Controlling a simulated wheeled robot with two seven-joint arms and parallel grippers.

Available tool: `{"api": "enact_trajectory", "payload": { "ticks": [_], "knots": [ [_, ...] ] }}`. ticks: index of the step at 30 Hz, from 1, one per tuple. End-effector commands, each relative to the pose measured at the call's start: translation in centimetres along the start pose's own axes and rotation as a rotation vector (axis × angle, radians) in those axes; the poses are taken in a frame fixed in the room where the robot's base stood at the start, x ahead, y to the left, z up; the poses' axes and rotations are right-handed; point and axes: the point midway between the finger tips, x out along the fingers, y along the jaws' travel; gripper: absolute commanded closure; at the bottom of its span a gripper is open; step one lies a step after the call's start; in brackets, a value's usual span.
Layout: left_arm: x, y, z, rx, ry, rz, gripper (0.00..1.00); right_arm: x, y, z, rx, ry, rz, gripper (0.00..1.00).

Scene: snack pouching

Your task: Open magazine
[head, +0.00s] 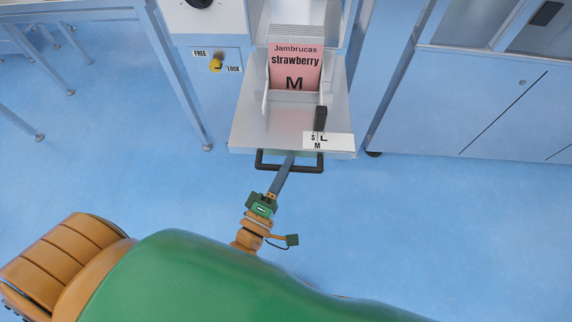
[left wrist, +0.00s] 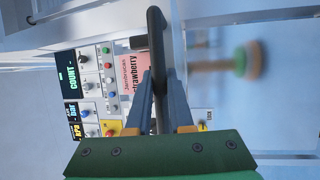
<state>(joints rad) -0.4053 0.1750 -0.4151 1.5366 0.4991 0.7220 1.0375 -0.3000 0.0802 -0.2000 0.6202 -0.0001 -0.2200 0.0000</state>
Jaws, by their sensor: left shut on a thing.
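The magazine (head: 248,129) is a grey metal tray jutting out from the machine, with a black bar handle (head: 312,169) on its front edge. A pink pouch (head: 294,70) marked "Jambrucas strawberry M" stands in it between white guides. My left gripper (head: 288,160) reaches the handle from the front and is shut on it near its middle. In the left wrist view the black handle (left wrist: 156,40) runs between the two blue-grey fingers, and the pink pouch (left wrist: 130,78) shows behind. The right gripper is not in view.
A black slider (head: 320,117) with an S/L/M label (head: 328,140) is on the tray's right. Cabinets (head: 470,90) stand at right, a table frame (head: 165,60) at left. The floor in front is clear.

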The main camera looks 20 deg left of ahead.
Motion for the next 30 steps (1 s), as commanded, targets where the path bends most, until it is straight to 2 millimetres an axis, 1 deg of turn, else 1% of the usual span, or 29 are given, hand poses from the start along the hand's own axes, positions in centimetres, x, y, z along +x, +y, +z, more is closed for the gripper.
{"api": "enact_trajectory", "payload": {
  "ticks": [1, 2, 3, 5, 14, 17, 21, 24, 27, 30],
  "knots": [
    [0.0, 0.0, 0.1, 0.000, -0.001, -0.001, 1.00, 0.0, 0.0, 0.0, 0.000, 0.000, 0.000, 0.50],
    [0.0, 0.0, 0.1, 0.000, -0.001, -0.001, 0.78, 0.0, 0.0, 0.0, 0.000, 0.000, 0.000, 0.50],
    [0.0, 0.0, 0.1, -0.001, -0.001, -0.001, 0.67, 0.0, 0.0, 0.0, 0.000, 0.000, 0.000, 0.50],
    [0.0, 0.0, 0.0, -0.001, -0.001, -0.001, 0.51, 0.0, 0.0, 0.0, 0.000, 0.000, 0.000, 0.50],
    [-0.2, -0.1, 0.0, 0.000, 0.000, -0.001, 0.50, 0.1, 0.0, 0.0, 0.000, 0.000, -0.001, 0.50],
    [-1.8, -0.3, 0.0, 0.000, -0.002, -0.005, 0.50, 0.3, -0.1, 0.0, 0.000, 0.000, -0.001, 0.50],
    [-4.9, -0.3, 0.1, 0.000, -0.002, -0.005, 0.50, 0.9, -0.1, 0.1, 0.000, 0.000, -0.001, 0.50],
    [-6.4, -0.2, 0.1, 0.000, -0.002, -0.004, 0.50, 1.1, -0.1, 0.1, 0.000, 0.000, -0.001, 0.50],
    [-7.1, -0.1, 0.1, 0.000, -0.002, -0.001, 0.50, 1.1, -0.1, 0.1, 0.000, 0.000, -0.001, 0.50],
    [-7.2, 0.0, 0.1, 0.000, -0.002, 0.000, 0.50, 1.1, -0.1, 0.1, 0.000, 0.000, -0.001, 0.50]
  ]
}}
